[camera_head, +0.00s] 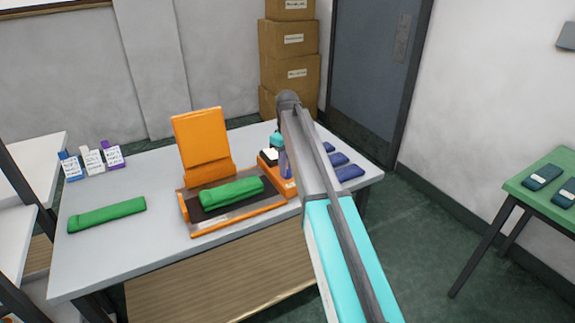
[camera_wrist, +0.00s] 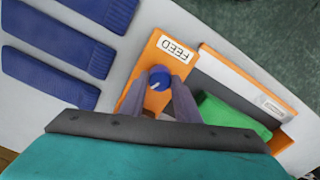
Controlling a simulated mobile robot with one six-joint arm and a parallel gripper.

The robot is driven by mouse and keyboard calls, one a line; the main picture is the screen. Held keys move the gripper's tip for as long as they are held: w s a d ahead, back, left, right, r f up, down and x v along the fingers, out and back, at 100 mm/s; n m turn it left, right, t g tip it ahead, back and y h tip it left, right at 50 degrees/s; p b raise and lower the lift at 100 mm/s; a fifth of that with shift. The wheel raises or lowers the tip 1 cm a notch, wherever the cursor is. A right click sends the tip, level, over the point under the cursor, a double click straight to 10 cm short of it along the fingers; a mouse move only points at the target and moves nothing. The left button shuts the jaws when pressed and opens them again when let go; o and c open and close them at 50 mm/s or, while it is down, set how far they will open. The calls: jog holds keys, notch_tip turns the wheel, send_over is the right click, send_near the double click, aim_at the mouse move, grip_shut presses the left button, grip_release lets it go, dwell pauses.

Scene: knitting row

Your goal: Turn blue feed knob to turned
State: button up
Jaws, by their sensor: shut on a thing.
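The blue feed knob (camera_wrist: 159,78) sits on an orange panel (camera_wrist: 152,57) under a white FEED label (camera_wrist: 174,49) in the wrist view. It carries a light pointer mark. My gripper (camera_wrist: 160,88) has its two grey fingers on either side of the knob, shut on it. In the head view my gripper (camera_head: 284,163) reaches down at the orange panel (camera_head: 288,186), beside an orange machine (camera_head: 204,143); my arm hides much of that spot, and the knob cannot be made out there.
A green knit roll (camera_head: 232,191) lies on the machine's dark bed, and another green roll (camera_head: 107,215) lies at the table's left. Several blue folded pieces (camera_head: 349,172) lie right of my arm. Labelled cards (camera_head: 94,162) stand at the back left. A green table (camera_head: 543,205) is at the right.

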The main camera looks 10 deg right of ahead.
jog(key=m+p, duration=0.1)
jog(key=m, duration=0.6)
jog(key=shift+r+p, duration=0.1)
jog(key=shift+p, duration=0.2)
jog(key=m, duration=0.6)
jog(key=shift+w+p, duration=0.1)
jog(key=shift+p, duration=0.3)
jog(key=shift+m, duration=0.3)
jog(key=o, duration=1)
jog(key=shift+o, duration=0.2)
notch_tip(320, 180, up, 14)
jog(key=p, duration=0.7)
jog(key=shift+p, duration=0.4)
jog(key=shift+f, duration=0.2)
